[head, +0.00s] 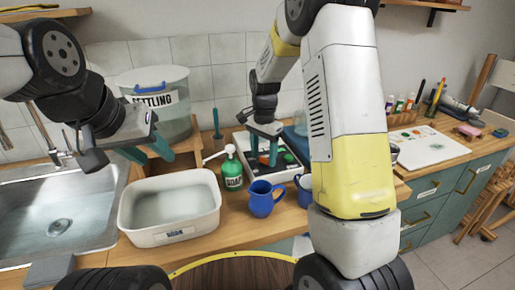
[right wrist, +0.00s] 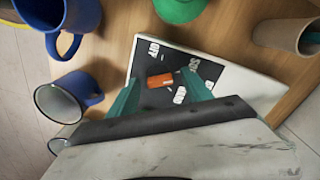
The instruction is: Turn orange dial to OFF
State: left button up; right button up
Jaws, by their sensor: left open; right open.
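The orange dial (right wrist: 160,80) sits on a black panel with white lettering, inside a white frame (right wrist: 262,86). One label reads OFF (right wrist: 153,49), above and slightly left of the dial in the right wrist view; other labels are partly hidden. The dial's bar lies roughly crosswise there. My right gripper (right wrist: 160,77) is open, its teal fingers on either side of the dial with gaps visible. In the head view my right gripper (head: 264,153) is over the white-framed panel (head: 242,146), and the dial is hard to make out. My left gripper (head: 146,152) is open and empty above the counter.
A green soap bottle (head: 232,170), a blue mug (head: 262,199) and a second blue mug (head: 303,188) stand close to the panel. A white basin (head: 128,213) and a lidded settling bucket (head: 178,117) are left. The sink (head: 65,215) is far left.

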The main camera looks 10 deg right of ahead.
jog(key=shift+f, duration=0.35)
grip_shut()
jog(key=shift+n, duration=0.3)
jog(key=n, duration=0.6)
jog(key=shift+s+d, duration=0.1)
jog(key=shift+d, duration=0.05)
jog(key=n, duration=0.3)
jog(key=shift+n, duration=0.4)
jog(key=shift+d+n, duration=0.1)
jog(key=shift+n, duration=1.8)
